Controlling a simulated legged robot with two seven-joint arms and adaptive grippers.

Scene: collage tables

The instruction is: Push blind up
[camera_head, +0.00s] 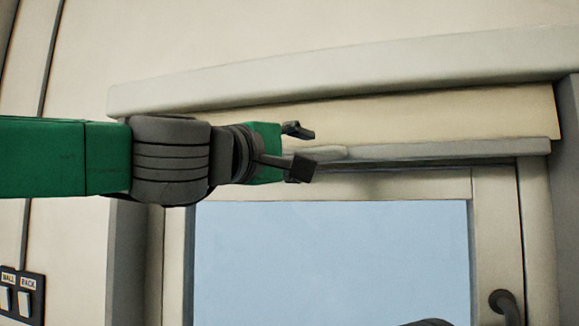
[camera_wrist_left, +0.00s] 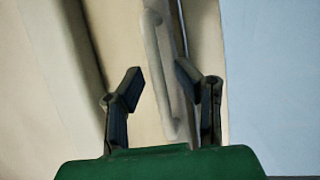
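The blind is a cream sheet (camera_head: 450,118) rolled most of the way up, with a short strip showing under the top casing. Its pale grey bottom bar (camera_head: 440,152) runs across the top of the window and has a raised handle (camera_head: 335,153). My left gripper (camera_head: 303,150) is at the left part of this bar, with its fingers apart. In the left wrist view the open gripper (camera_wrist_left: 158,68) has the handle (camera_wrist_left: 165,60) between its fingers in the picture; I cannot tell whether they touch it. My right gripper is not seen.
The window pane (camera_head: 330,260) below is clear blue. A dark window handle (camera_head: 505,305) is at lower right. The top casing (camera_head: 350,70) runs above the blind. A switch panel (camera_head: 22,295) is on the wall at lower left. A dark rounded shape (camera_head: 430,322) shows at the bottom edge.

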